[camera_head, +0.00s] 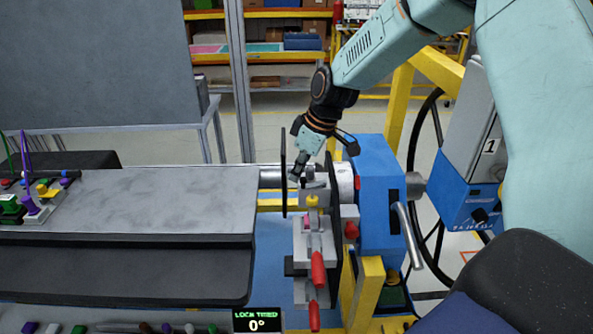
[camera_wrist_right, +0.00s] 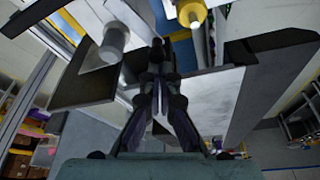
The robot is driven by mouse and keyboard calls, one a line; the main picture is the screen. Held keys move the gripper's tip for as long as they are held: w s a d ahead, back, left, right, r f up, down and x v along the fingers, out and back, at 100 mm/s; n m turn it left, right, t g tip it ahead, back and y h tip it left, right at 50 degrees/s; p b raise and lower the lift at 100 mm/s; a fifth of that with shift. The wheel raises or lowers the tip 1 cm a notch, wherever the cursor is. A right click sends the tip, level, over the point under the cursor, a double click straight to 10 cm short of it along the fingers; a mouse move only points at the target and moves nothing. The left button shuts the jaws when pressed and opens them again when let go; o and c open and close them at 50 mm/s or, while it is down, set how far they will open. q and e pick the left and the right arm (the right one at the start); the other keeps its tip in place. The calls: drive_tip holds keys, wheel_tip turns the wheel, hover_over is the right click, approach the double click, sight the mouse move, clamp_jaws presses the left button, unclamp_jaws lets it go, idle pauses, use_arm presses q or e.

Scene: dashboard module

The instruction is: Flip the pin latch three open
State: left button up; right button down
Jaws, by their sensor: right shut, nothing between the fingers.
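My right gripper (camera_head: 297,176) reaches down from the upper right to the back of the grey clamp fixture, beside a thin dark upright plate (camera_head: 283,172). In the right wrist view its fingers (camera_wrist_right: 158,75) are together, with nothing seen between them. A yellow knob (camera_head: 312,201) stands on the fixture just in front of the gripper; it also shows at the top of the wrist view (camera_wrist_right: 190,12). Red handles (camera_head: 318,270) lie farther forward. I cannot tell which part is pin latch three, or whether the fingertips touch anything. My left gripper is not in view.
A blue housing (camera_head: 378,190) with a metal lever (camera_head: 408,235) stands right of the fixture. A grey bench top (camera_head: 150,200) lies left, mostly clear. A grey pale cylinder (camera_wrist_right: 113,40) is near the fingers.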

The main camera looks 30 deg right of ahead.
drive_tip(key=s+n, duration=0.1)
drive_tip(key=n, duration=0.1)
drive_tip(key=s+n+g+y, duration=0.1)
drive_tip(key=n, duration=0.1)
drive_tip(key=shift+s+a, duration=0.1)
drive_tip(key=shift+s, duration=0.15)
drive_tip(key=shift+w, duration=0.15)
drive_tip(key=shift+w+d+b, duration=0.4)
drive_tip(key=shift+w+d, duration=0.1)
drive_tip(key=shift+a, duration=0.1)
